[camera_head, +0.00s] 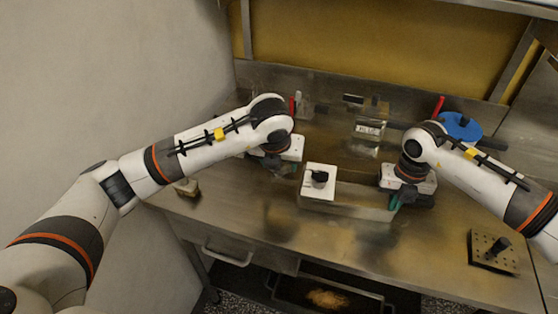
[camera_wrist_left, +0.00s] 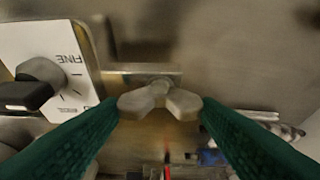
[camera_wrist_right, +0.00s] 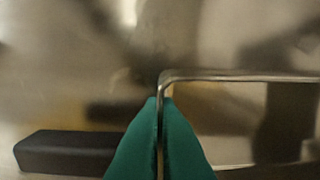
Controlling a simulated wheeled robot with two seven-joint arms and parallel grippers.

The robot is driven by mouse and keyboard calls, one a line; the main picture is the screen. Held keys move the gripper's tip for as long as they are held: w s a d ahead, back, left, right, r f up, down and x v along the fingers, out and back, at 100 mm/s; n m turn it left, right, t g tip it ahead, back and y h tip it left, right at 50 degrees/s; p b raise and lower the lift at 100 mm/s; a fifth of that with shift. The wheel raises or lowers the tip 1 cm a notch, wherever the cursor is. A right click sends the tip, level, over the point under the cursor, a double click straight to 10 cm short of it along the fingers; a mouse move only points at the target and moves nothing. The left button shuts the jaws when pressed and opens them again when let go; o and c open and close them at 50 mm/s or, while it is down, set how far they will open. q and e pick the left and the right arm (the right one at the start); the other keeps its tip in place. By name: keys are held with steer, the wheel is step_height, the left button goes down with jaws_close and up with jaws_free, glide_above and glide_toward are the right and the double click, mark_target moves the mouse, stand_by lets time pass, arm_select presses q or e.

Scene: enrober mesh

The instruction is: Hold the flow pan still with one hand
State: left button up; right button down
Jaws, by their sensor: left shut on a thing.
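The flow pan (camera_head: 358,201), a shallow metal tray, sits at the middle of the bench. My right gripper (camera_head: 402,199) is at its right end. In the right wrist view my green fingers (camera_wrist_right: 160,110) are closed together on the pan's thin metal rim (camera_wrist_right: 235,76), near a corner. My left gripper (camera_head: 276,164) is left of the pan. In the left wrist view its green fingers are closed on either side of a pale wing-shaped knob (camera_wrist_left: 160,99). The arm hides that knob in the head view.
A white dial plate marked FINE (camera_wrist_left: 70,50) with a black knob stands beside the left gripper; it also shows in the head view (camera_head: 319,191). A blue round thing (camera_head: 461,126) is behind my right arm. A dark pegged block (camera_head: 492,255) is at the front right.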

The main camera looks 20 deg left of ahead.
arm_select(q)
steer(key=o, duration=1)
steer(key=shift+r, duration=0.15)
steer(key=v, duration=1.1)
steer(key=shift+s+r, duration=0.2)
steer(key=shift+r, duration=0.1)
arm_select(e)
steer(key=c, duration=1.6)
jaws_free()
